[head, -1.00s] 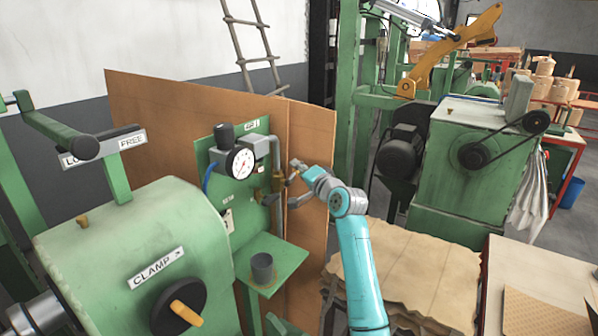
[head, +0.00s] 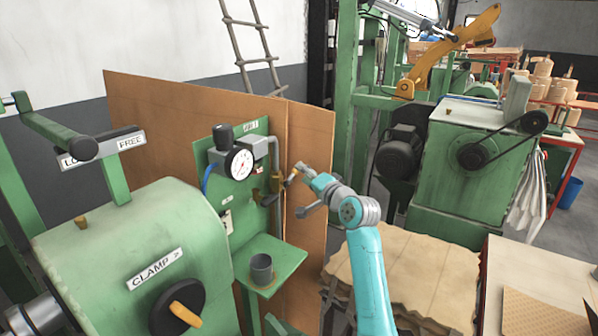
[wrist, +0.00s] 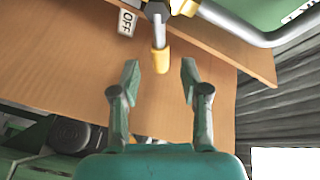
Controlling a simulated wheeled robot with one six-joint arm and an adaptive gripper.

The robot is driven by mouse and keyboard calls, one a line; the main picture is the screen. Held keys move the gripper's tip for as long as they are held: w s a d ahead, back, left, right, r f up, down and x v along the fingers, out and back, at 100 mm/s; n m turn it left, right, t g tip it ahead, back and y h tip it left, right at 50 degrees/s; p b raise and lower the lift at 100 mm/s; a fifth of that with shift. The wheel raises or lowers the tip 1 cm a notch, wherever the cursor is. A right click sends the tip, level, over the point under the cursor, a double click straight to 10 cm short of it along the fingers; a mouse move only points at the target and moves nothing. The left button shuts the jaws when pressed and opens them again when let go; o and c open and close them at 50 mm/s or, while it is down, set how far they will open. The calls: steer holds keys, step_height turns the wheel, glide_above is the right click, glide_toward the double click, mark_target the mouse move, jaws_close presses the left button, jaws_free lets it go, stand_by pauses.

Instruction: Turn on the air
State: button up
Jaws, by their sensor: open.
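The green air panel (head: 245,145) stands at the left with a round white pressure gauge (head: 239,164). A brass valve (head: 277,183) sits on the grey pipe at its right edge. In the wrist view, a lever with a yellow tip (wrist: 161,62) points down from the valve, beside an OFF label (wrist: 127,22). My gripper (wrist: 160,82) is open, with a finger on either side of the lever's tip and visible gaps to both. In the head view, my gripper (head: 302,188) is right of the valve; its fingers are small there.
A brown board (head: 311,150) stands behind the panel. A green shelf (head: 285,254) with a grey cup (head: 261,268) juts out below. The green clamp machine (head: 140,240) fills the left front. A grey pipe (wrist: 255,35) runs near the valve.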

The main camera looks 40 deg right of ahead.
steer(key=s, duration=0.7)
steer(key=shift+s+a, duration=0.25)
steer(key=shift+a, duration=0.15)
